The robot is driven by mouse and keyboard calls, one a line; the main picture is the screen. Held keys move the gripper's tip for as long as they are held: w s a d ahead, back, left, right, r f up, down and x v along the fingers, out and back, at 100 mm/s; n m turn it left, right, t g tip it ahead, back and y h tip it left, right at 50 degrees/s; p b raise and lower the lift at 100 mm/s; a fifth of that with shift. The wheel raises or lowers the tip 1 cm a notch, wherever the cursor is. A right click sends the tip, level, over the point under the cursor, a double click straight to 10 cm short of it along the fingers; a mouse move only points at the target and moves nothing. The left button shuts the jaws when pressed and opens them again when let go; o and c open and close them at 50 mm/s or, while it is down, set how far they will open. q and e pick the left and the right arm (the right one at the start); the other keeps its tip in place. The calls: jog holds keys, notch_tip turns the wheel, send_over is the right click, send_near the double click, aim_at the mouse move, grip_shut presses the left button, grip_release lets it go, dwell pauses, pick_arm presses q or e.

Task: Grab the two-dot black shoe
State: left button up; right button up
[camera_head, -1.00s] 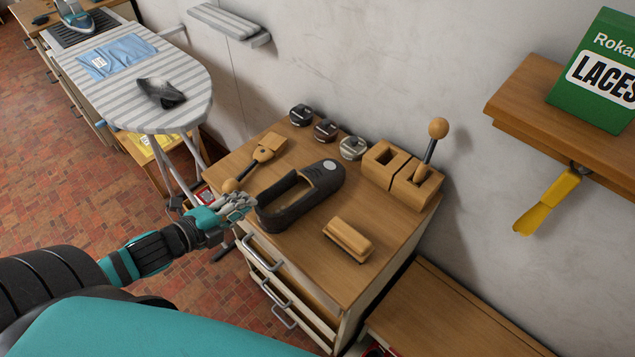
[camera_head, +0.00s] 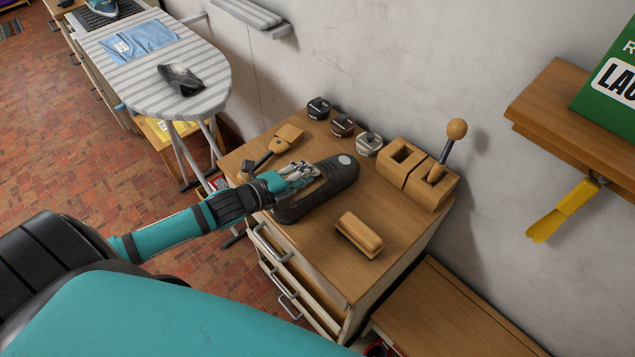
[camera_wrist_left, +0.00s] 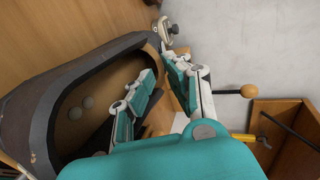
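The black shoe (camera_head: 342,174) lies on the wooden cabinet top, its rounded toe with a pale oval patch toward the back right. In the left wrist view the shoe (camera_wrist_left: 45,75) is close, and two pale round dots show on its brown insole. My left gripper (camera_head: 308,174) is at the shoe's opening, covering part of it. In the left wrist view its fingers (camera_wrist_left: 162,72) are spread, one over the opening and one farther right by the rim; I cannot tell whether they touch the shoe. My right gripper is not in view.
A wooden brush (camera_head: 360,235) lies in front of the shoe. Several small tins (camera_head: 342,125) stand behind it, with a wooden block holder (camera_head: 418,172) at the right. The ironing board (camera_head: 150,65) holds another dark shoe (camera_head: 180,80).

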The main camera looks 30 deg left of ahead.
aim_at(321, 168)
pick_arm(q)
jog(key=p+x, duration=0.1)
jog(key=x, duration=0.3)
jog(key=shift+w+d+f, duration=0.1)
jog(key=shift+w+d, duration=0.1)
jog(key=shift+w, duration=0.15)
jog(key=shift+w+d+f, duration=0.1)
jog(key=shift+w+f, duration=0.15)
jog(key=shift+w, duration=0.1)
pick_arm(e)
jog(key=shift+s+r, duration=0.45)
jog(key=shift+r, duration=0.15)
pick_arm(q)
jog(key=shift+s, duration=0.1)
grip_shut()
jog(key=shift+r, duration=0.2)
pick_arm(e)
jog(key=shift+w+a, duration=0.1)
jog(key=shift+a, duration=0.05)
